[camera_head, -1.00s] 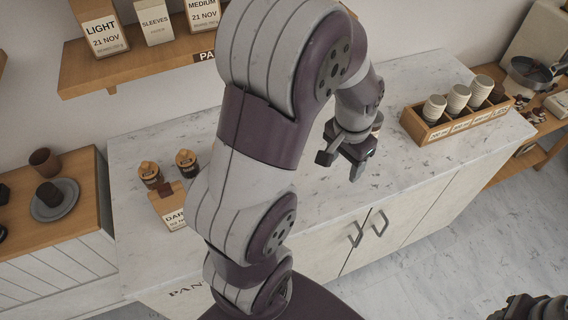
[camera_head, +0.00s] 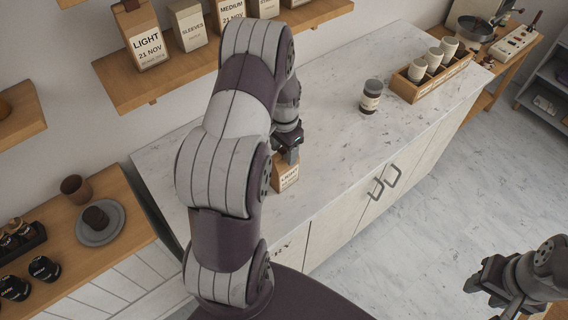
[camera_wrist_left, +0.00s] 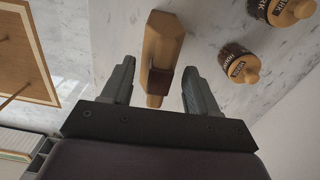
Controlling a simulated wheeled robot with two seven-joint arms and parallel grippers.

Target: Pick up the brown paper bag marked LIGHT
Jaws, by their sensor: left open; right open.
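A brown paper bag with a white label reading LIGHT (camera_head: 287,178) stands on the marble counter near its front edge. Its upper part is partly covered by my left gripper (camera_head: 289,150). In the left wrist view the brown bag (camera_wrist_left: 160,45) lies between the two spread fingers of my left gripper (camera_wrist_left: 160,68), with a gap visible at each side. My right gripper (camera_head: 492,293) is open and empty at the lower right, away from the counter.
Another bag marked LIGHT (camera_head: 147,42) stands on the wall shelf (camera_head: 125,85). Two jars (camera_wrist_left: 240,65) stand near the bag in the left wrist view. A dark jar (camera_head: 371,96) and a wooden cup crate (camera_head: 405,88) are further right on the counter (camera_head: 335,130).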

